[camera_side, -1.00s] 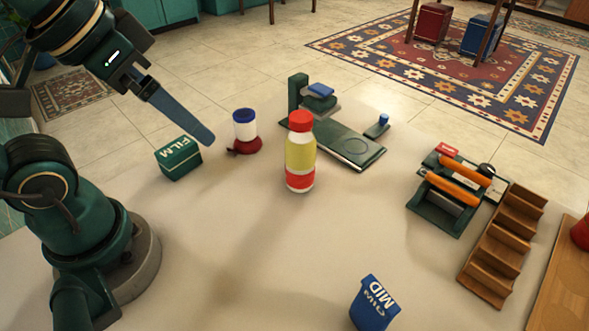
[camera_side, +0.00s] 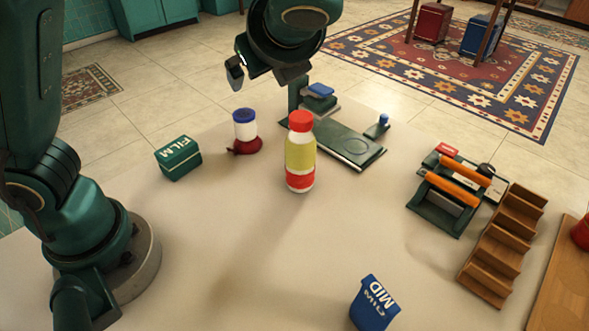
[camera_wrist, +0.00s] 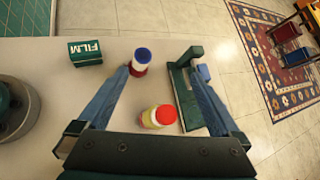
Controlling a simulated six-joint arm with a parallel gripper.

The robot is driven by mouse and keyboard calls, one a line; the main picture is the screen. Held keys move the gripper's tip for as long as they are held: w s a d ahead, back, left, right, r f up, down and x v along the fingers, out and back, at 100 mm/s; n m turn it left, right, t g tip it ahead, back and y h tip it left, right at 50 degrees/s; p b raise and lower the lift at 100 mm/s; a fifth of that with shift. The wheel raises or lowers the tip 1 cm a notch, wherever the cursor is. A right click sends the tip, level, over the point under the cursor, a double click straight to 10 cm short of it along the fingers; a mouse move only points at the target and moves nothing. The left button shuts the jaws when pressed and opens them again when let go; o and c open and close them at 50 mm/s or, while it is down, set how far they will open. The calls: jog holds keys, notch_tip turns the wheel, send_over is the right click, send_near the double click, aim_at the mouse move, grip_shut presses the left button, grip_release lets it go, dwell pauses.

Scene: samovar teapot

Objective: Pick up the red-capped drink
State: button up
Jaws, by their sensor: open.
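The red-capped drink (camera_side: 300,152) is a bottle with a yellow body and a red and white lower part, standing upright on the pale table. In the wrist view the drink (camera_wrist: 158,117) shows from above, low between my two blue fingers. My gripper (camera_wrist: 172,75) is open and empty. In the side view my gripper (camera_side: 252,72) is high above the table, behind and left of the drink, apart from it. Part of its fingers is hidden behind the wrist in the side view.
A blue-lidded white jar (camera_side: 244,126) on a red base and a green FILM box (camera_side: 178,158) stand left of the drink. A green device (camera_side: 345,143) is close behind right.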

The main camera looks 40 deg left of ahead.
aim_at(304, 157)
jog(key=w+d+m, duration=0.1)
jog(key=w+d+m+t+y, duration=0.1)
jog(key=d+m, duration=0.1)
jog(key=d+m+t+y, duration=0.1)
jog(key=shift+w+d+f+m, duration=0.2)
jog(key=shift+w+m, duration=0.1)
jog(key=shift+w, duration=0.1)
jog(key=shift+t, duration=0.3)
notch_tip(304, 157, down, 15)
jog(key=shift+w+r, duration=0.1)
jog(key=shift+r, duration=0.1)
jog(key=shift+x, duration=2.5)
grip_shut()
